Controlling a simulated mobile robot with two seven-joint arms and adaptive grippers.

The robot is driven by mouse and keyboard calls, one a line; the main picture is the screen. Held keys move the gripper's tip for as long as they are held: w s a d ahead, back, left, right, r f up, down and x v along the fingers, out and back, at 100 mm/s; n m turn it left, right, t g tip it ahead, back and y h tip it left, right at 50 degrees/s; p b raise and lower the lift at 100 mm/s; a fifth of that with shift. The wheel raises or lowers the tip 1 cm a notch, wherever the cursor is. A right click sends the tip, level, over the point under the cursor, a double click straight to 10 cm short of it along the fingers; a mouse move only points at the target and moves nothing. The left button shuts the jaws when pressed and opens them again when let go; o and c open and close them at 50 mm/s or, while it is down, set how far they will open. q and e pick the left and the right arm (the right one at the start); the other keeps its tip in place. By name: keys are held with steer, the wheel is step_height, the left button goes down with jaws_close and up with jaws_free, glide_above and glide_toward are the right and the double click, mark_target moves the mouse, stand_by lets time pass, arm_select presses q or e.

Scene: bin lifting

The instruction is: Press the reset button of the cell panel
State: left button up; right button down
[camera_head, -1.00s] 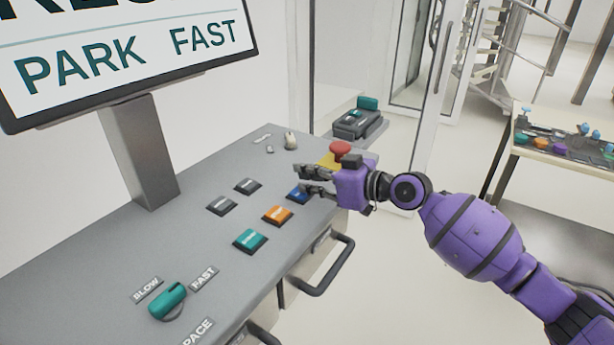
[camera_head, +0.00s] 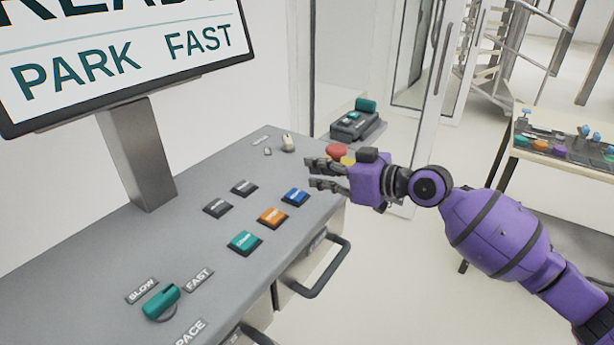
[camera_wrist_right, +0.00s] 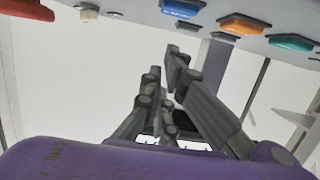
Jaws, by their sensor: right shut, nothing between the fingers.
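The cell panel (camera_head: 150,240) is a grey sloped console. On it are a blue button (camera_head: 296,197), an orange button (camera_head: 272,217), a teal button (camera_head: 244,243) and two dark grey buttons (camera_head: 217,208). Their labels are too small to read, so I cannot tell which is reset. My right gripper (camera_head: 312,173) is shut and empty. The right wrist view shows the fingers (camera_wrist_right: 165,75) and the blue button (camera_wrist_right: 182,8). My left gripper is not in view.
A screen (camera_head: 120,65) on a post stands over the panel, reading "READ…" above "PARK FAST". A teal selector knob (camera_head: 160,301) sits between SLOW and FAST labels. Drawer handles (camera_head: 320,270) stick out in front. A side table (camera_head: 560,150) stands at the right.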

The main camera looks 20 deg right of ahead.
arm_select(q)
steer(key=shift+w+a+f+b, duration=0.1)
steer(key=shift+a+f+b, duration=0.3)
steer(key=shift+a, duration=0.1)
arm_select(e)
steer(key=v, duration=0.6)
steer(key=shift+a+r, duration=0.15)
steer(key=shift+a, duration=0.1)
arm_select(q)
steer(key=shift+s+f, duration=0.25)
